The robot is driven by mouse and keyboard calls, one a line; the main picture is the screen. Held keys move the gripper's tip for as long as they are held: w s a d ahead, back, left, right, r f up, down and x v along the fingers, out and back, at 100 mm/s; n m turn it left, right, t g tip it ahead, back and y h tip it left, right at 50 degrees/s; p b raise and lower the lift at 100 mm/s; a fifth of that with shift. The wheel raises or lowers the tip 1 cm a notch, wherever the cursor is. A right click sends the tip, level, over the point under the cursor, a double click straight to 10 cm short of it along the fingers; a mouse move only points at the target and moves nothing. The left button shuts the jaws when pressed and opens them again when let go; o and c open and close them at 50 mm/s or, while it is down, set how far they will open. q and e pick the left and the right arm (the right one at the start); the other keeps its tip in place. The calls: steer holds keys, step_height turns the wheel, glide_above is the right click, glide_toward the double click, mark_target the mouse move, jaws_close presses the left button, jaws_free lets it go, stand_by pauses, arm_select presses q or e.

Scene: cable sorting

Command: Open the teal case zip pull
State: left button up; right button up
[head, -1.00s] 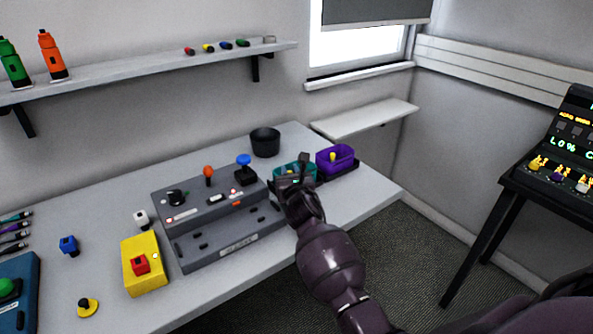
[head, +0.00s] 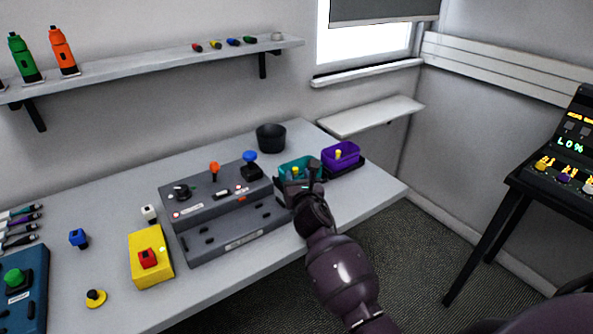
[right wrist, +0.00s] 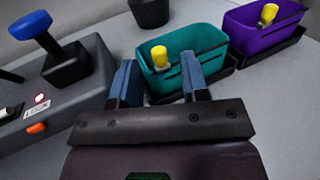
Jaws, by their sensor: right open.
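The teal case (head: 286,167) is an open-topped tub at the far right of the table, with a yellow zip pull (head: 295,171) upright in it. In the right wrist view the teal case (right wrist: 205,48) and its yellow pull (right wrist: 160,56) lie just beyond my fingers. My right gripper (head: 303,181) is at the near side of the teal case and partly hides it. In the right wrist view its two blue-grey fingers (right wrist: 157,66) are spread apart and empty, with the pull showing between them. Whether they touch the case I cannot tell. My left gripper is not in view.
A purple case (head: 340,153) with a yellow pull stands right of the teal one. A grey console (head: 222,212) with a blue-topped knob (head: 250,157) is to the left. A black cup (head: 271,138) stands behind. Clear table lies at the front right.

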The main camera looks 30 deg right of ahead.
steer(key=v, duration=0.7)
steer(key=shift+p, duration=0.3)
steer(key=s+d+f+m+g, duration=0.1)
steer(key=s+f+m+g, duration=0.25)
steer(key=s+m, duration=0.5)
steer(key=s+d+f+m+g, duration=0.1)
steer(key=s+f+m+g, duration=0.25)
steer(key=s+m, duration=0.55)
steer(key=s+a+m+g+y, duration=0.2)
steer(key=s+a+m+g, duration=0.15)
steer(key=s+m, duration=0.45)
steer(key=s+a+m+g+y, duration=0.35)
steer(key=s+m, duration=0.35)
steer(key=s, duration=0.4)
steer(key=w+f+n+t, duration=0.1)
steer(key=w+f+t, duration=0.6)
steer(key=f, duration=0.4)
steer(key=shift+d+f+t, duration=0.15)
steer(key=shift+d+t, duration=0.15)
steer(key=shift+t, duration=0.2)
